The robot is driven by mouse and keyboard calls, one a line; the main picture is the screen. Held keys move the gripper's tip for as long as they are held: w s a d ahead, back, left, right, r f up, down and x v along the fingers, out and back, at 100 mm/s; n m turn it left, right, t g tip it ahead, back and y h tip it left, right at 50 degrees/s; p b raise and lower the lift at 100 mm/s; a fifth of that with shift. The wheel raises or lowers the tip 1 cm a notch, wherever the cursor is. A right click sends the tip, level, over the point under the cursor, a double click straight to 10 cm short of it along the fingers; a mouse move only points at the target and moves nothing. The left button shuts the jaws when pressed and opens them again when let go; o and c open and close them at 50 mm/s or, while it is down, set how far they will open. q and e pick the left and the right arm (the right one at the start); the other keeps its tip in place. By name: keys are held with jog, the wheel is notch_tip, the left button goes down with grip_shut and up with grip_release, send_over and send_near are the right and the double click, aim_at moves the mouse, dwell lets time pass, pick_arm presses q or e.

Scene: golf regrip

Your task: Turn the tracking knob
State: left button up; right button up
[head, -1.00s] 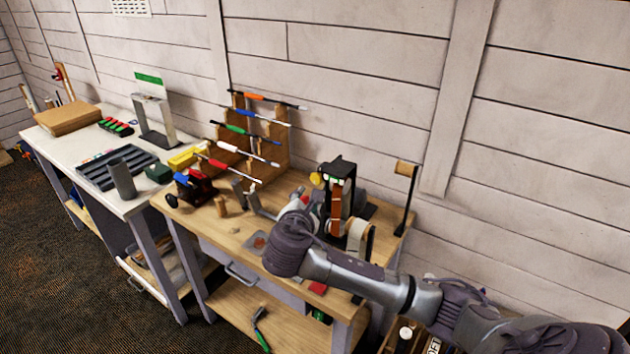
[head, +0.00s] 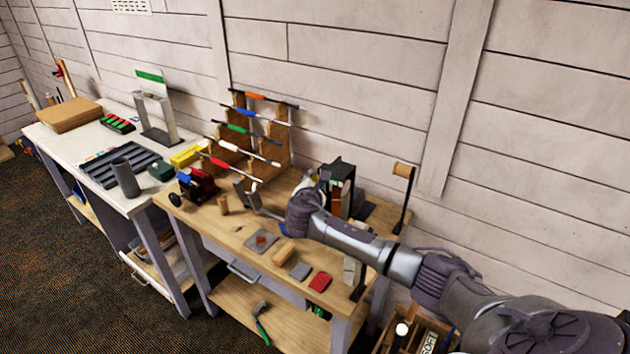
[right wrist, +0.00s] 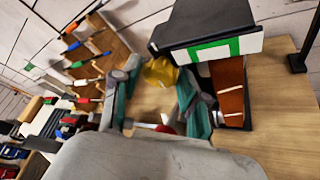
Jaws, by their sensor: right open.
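The belt sander (head: 343,184) stands on the wooden bench, with a black top and an orange-brown belt. In the right wrist view its black top (right wrist: 205,25) with a green-and-white label and the belt (right wrist: 229,90) are close on the right. The yellow tracking knob (right wrist: 158,73) sticks out beside the sander. My right gripper (right wrist: 160,80) is open, with one finger on each side of the knob in the picture; I cannot tell whether they touch it. In the head view the knob and fingertips are hidden behind my right arm. My left gripper is not in view.
A stepped wooden rack (head: 279,135) of coloured-grip clubs stands behind left. A red vise-like tool (head: 196,184) and a wooden peg (head: 223,205) are left on the bench.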

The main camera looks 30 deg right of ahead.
grip_shut()
jog(key=shift+f+m+t+h+b, duration=0.2)
jog(key=shift+m+t+b, duration=0.55)
jog(key=shift+b, duration=1.7)
jog(key=shift+m+t+h+b, duration=0.35)
jog(key=shift+m+b, duration=0.85)
jog(key=shift+b, duration=1.2)
jog(key=shift+f+m+t+h+b, duration=0.15)
jog(key=shift+m+t+b, duration=0.65)
jog(key=shift+b, duration=1.65)
jog(key=shift+r, duration=0.1)
grip_release()
